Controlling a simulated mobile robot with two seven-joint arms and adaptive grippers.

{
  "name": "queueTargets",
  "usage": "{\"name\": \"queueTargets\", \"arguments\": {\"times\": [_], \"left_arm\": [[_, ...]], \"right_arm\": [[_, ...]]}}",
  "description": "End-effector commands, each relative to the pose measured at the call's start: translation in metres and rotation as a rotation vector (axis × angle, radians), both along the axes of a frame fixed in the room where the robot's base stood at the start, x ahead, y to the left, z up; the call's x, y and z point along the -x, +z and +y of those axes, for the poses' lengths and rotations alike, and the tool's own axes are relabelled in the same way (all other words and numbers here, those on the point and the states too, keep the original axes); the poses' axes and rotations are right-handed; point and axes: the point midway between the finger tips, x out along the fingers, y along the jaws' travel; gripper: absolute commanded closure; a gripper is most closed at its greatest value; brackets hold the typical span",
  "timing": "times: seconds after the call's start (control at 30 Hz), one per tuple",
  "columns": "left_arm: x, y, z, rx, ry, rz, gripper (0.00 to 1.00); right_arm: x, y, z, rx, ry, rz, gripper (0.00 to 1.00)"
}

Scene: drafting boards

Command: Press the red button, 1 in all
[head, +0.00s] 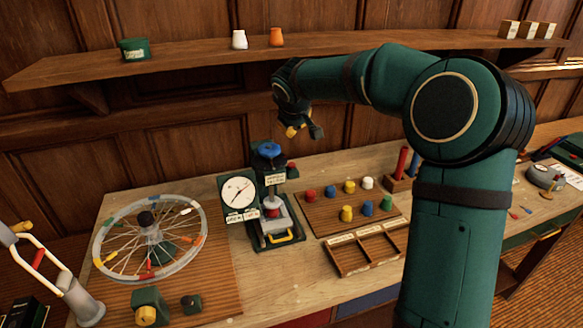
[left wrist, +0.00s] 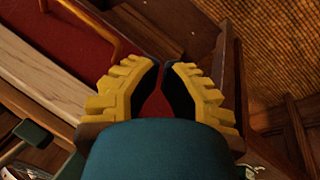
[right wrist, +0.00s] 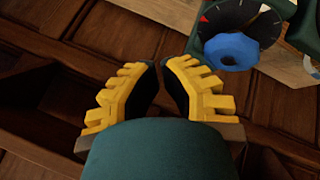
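A bench press with a blue knob (head: 268,149) stands mid-bench, a round dial gauge (head: 238,193) at its left. A small red knob-like part (head: 292,166) shows at the press's upper right; another red part (head: 271,210) shows low inside its frame. I cannot tell which is the red button. My right gripper (head: 303,131) hangs above and right of the press, open and empty, touching nothing. The blue knob also shows in the right wrist view (right wrist: 230,50). My left gripper (left wrist: 161,66) is open and empty by the bench's red front; it is outside the head view.
A wire-spoked wheel (head: 195,220) lies left of the press. A peg board (head: 330,213) with coloured pegs and a compartment tray (head: 372,262) stand right. A wall shelf (head: 190,66) runs behind. My right arm covers the right-middle of the bench.

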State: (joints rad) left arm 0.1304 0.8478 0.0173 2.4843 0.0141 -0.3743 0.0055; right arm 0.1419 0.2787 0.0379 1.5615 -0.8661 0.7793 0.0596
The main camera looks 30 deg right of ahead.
Motion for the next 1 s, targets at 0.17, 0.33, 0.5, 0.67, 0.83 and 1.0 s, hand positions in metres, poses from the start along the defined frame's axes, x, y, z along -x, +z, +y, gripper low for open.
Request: {"name": "queueTargets", "arguments": {"times": [0.17, 0.33, 0.5, 0.67, 0.83, 1.0], "left_arm": [[0.003, -0.022, -0.001, 0.0, -0.005, 0.007, 1.0], [0.009, -0.039, -0.002, 0.003, -0.015, 0.021, 1.0], [0.014, -0.055, -0.003, 0.005, -0.025, 0.033, 1.0], [0.016, -0.059, -0.003, 0.007, -0.029, 0.038, 1.0], [0.017, -0.057, -0.003, 0.007, -0.029, 0.038, 1.0], [0.016, -0.057, -0.003, 0.007, -0.029, 0.038, 1.0]], "right_arm": [[0.0, -0.027, 0.0, 0.0, -0.001, 0.002, 1.0], [0.0, -0.05, 0.0, 0.001, 0.0, 0.002, 1.0], [0.0, -0.068, 0.0, 0.0, 0.001, 0.001, 1.0], [0.0, -0.072, 0.0, 0.0, 0.0, 0.0, 1.0], [0.0, -0.071, 0.0, 0.0, 0.0, 0.0, 1.0], [0.0, -0.071, 0.0, 0.0, 0.0, 0.0, 1.0]]}}
